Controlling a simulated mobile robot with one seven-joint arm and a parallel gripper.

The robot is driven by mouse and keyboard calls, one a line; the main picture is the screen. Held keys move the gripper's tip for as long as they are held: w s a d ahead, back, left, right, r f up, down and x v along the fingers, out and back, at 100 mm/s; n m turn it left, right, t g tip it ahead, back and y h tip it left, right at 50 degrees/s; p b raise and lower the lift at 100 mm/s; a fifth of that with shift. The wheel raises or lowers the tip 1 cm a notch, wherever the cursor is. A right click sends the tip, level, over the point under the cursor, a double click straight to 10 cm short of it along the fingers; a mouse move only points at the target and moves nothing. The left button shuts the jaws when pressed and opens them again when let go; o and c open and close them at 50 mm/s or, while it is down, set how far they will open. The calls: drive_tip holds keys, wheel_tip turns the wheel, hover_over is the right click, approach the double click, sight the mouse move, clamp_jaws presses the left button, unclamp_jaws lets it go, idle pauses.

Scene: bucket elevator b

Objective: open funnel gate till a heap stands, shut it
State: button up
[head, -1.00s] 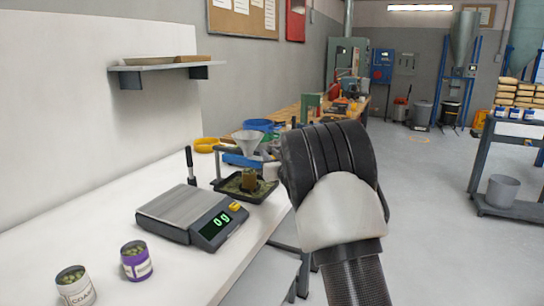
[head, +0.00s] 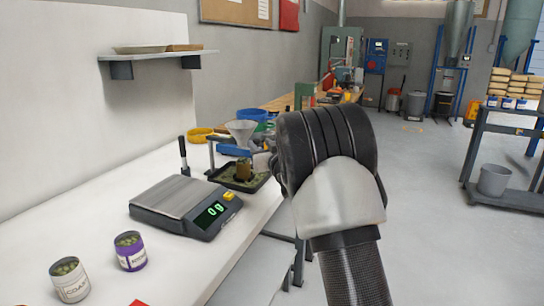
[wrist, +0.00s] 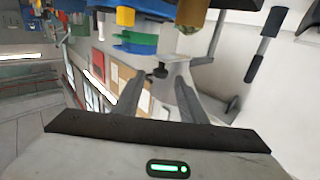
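The grey funnel (head: 241,131) stands in a stand on the white bench, above a dark tray (head: 262,181). The tray holds greenish material, with a small brown upright piece (head: 243,170) under the funnel. The funnel's gate is too small to make out, and my arm partly covers the stand's right side.
A scale (head: 186,206) reading 0 g stands in front of the tray. Two labelled cans (head: 126,251) stand at the bench's near left. A shelf (head: 158,55) hangs on the wall. A cart (head: 510,197) stands right; the floor between is clear.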

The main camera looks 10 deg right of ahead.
drive_tip(key=s+d+p, duration=0.1)
drive_tip(key=s+d, duration=0.2)
drive_tip(key=s, duration=1.2)
drive_tip(key=shift+s, duration=0.1)
